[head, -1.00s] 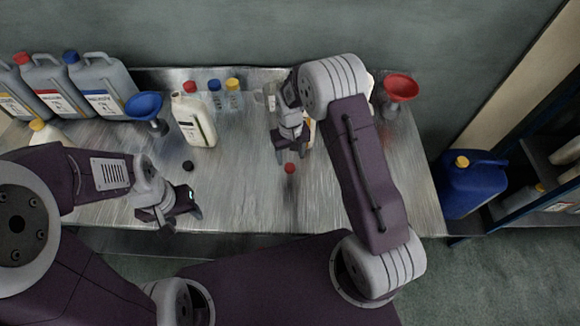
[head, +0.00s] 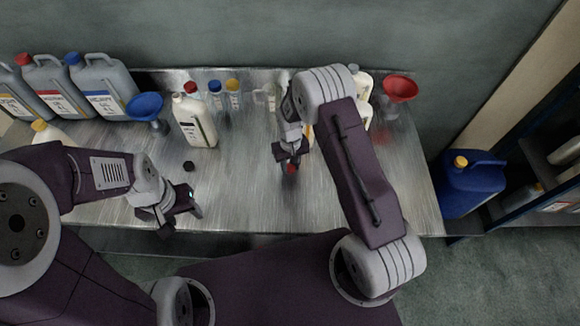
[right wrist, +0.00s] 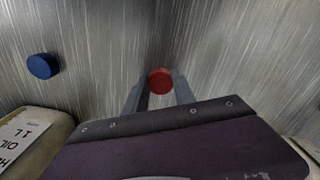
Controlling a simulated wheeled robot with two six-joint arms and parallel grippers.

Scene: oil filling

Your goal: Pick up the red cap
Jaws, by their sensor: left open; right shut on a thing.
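The red cap (head: 291,168) is at the tips of my right gripper (head: 290,165), over the middle of the metal table. In the right wrist view the red cap (right wrist: 160,81) sits between the two fingertips of my right gripper (right wrist: 160,88), which are shut on it. I cannot tell whether the cap still touches the table. My left gripper (head: 182,210) is open and empty near the front left edge of the table.
A white bottle (head: 195,122), blue funnel (head: 145,105), red funnel (head: 400,88) and several grey jugs (head: 103,85) stand behind. The front middle is clear.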

